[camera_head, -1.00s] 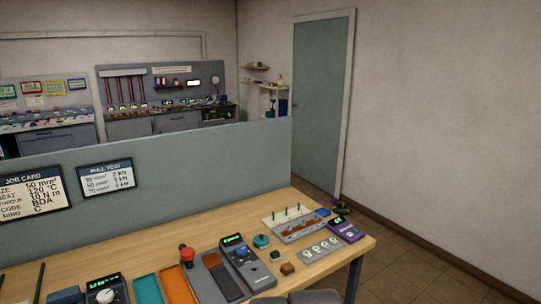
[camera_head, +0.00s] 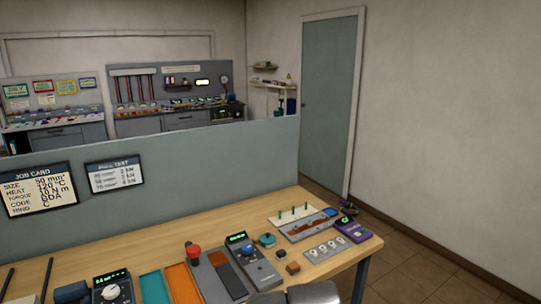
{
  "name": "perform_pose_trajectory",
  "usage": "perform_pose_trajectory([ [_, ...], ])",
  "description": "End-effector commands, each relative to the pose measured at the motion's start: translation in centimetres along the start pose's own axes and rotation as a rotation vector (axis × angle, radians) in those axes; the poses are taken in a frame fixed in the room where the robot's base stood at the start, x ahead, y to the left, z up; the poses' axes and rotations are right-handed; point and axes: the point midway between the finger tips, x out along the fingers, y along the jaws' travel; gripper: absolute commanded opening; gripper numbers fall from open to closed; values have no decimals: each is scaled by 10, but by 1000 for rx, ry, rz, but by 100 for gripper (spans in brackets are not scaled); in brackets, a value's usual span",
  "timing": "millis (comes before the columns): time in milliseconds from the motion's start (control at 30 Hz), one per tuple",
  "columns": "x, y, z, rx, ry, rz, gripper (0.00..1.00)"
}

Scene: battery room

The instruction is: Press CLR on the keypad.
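I cannot make out a keypad or a CLR key for certain in the head view. A purple device (camera_head: 352,231) with a small green display stands at the right end of the workbench; its face is too small to read. A grey unit (camera_head: 254,264) with a green display and a blue knob stands left of it. A dark unit (camera_head: 112,289) with a green display and a pale knob is at the lower left. My gripper is not in view; grey rounded parts at the bottom edge look like my own arm.
The wooden workbench (camera_head: 160,250) carries a red push button (camera_head: 193,252), a teal tray (camera_head: 153,287), an orange tray (camera_head: 182,284) and a rack with green pegs (camera_head: 303,221). A divider (camera_head: 220,160) with a job card (camera_head: 38,190) stands behind. Floor is clear at right.

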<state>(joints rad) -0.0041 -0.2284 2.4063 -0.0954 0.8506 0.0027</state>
Motion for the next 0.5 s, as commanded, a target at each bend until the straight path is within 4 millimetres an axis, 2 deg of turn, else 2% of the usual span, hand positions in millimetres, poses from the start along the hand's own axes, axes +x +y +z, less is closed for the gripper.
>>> perform_pose_trajectory([
  [33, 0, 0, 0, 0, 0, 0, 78],
  [67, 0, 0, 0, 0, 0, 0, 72],
  [433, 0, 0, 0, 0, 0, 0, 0],
  [500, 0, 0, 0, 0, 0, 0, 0],
])
